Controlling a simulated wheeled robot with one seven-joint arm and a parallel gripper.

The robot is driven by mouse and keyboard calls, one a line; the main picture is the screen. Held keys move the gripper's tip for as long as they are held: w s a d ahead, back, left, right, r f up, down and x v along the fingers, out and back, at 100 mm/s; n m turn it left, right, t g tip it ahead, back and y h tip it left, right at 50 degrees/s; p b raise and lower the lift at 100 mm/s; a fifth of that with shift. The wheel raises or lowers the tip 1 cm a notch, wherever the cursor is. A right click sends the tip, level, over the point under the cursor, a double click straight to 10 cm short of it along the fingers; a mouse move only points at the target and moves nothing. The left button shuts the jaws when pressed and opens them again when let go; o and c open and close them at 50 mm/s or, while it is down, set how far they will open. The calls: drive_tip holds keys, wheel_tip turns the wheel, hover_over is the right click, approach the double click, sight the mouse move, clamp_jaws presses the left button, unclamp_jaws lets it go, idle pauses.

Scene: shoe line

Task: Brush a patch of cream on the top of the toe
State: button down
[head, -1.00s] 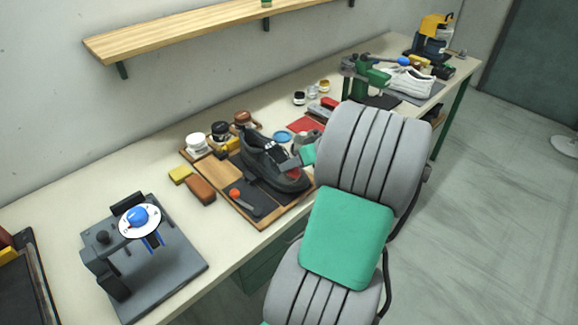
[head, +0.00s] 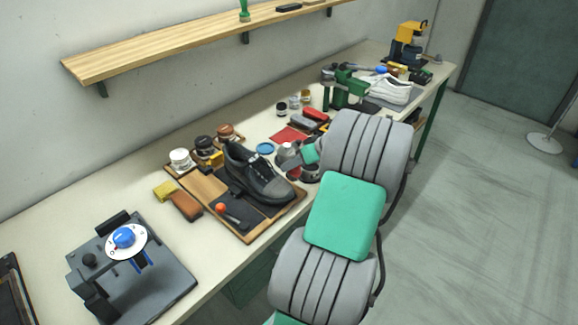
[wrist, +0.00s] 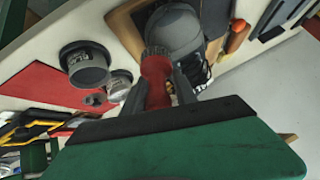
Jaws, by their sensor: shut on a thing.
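A dark lace-up shoe (head: 250,172) sits on a wooden board, its toe (head: 273,189) towards the front right. My gripper (head: 290,163) is just right of the shoe in the head view. In the wrist view my gripper (wrist: 160,92) is shut on a red-handled tool (wrist: 157,78), seemingly a brush, whose tip points at the shoe. The rounded grey toe (wrist: 174,30) shows just beyond the tip, with laces to its lower right. I cannot tell whether the tip touches the toe, or whether cream is on it.
Several jars, including a white one (head: 181,160), stand behind the board. Grey cups (wrist: 85,65) stand beside the board. An orange-tipped tool (head: 222,208) lies at the board's front.

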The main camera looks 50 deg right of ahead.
drive_tip(key=shift+a+f+b, duration=0.1)
drive_tip(key=shift+a+b, duration=0.45)
drive_tip(key=shift+a, duration=0.6)
drive_tip(key=shift+s+a+b, duration=0.2)
drive_tip(key=shift+a+b, duration=0.2)
drive_tip(key=shift+a, duration=3.05)
drive_tip(key=shift+w+r, duration=0.1)
drive_tip(key=shift+r, duration=0.1)
drive_tip(key=shift+w+d, duration=0.1)
drive_tip(key=shift+d, duration=0.5)
drive_tip(key=shift+w+d+r+p, duration=0.1)
drive_tip(key=shift+d+p, duration=0.5)
drive_tip(key=shift+d, duration=2.1)
drive_tip(key=shift+w+d+p, duration=0.1)
drive_tip(key=shift+d+p, duration=0.2)
drive_tip(key=shift+d, duration=1)
drive_tip(key=shift+a+f+b, duration=0.2)
drive_tip(key=shift+a+b, duration=0.55)
drive_tip(key=shift+a, duration=1.35)
drive_tip(key=shift+s+a+r+b, duration=0.1)
drive_tip(key=shift+s+a+b, duration=0.1)
drive_tip(key=shift+a, duration=1.05)
drive_tip(key=shift+s+a+r+b, duration=0.1)
drive_tip(key=shift+a+b, duration=0.1)
drive_tip(key=shift+a, duration=1)
